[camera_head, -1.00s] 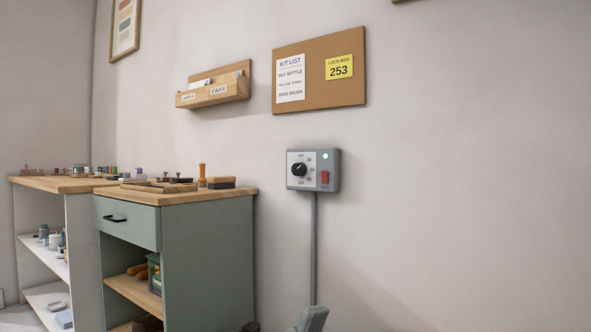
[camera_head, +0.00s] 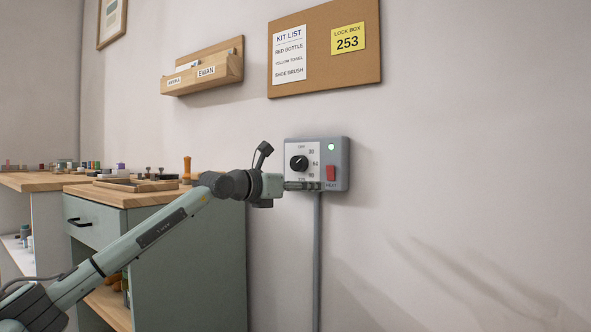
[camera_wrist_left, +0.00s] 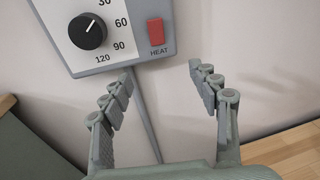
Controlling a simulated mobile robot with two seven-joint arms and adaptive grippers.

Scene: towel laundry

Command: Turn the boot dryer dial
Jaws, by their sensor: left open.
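The boot dryer control box (camera_head: 343,170) is fixed to the wall, with a green light lit. Its black dial (camera_head: 299,163) sits on a white face with numbers around it. The dial also shows in the left wrist view (camera_wrist_left: 88,30), its white mark pointing to the upper right, between 30 and 60. My left gripper (camera_head: 303,186) is in front of the box's lower part, just below the dial. In the left wrist view its fingers (camera_wrist_left: 160,75) are spread, with nothing between them, below the box's lower edge. My right gripper is not in view.
A red HEAT switch (camera_head: 331,173) is right of the dial. A grey conduit (camera_head: 317,260) runs down from the box. A green cabinet (camera_head: 200,270) with a wooden top stands left, behind my left arm. The wall to the right is clear.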

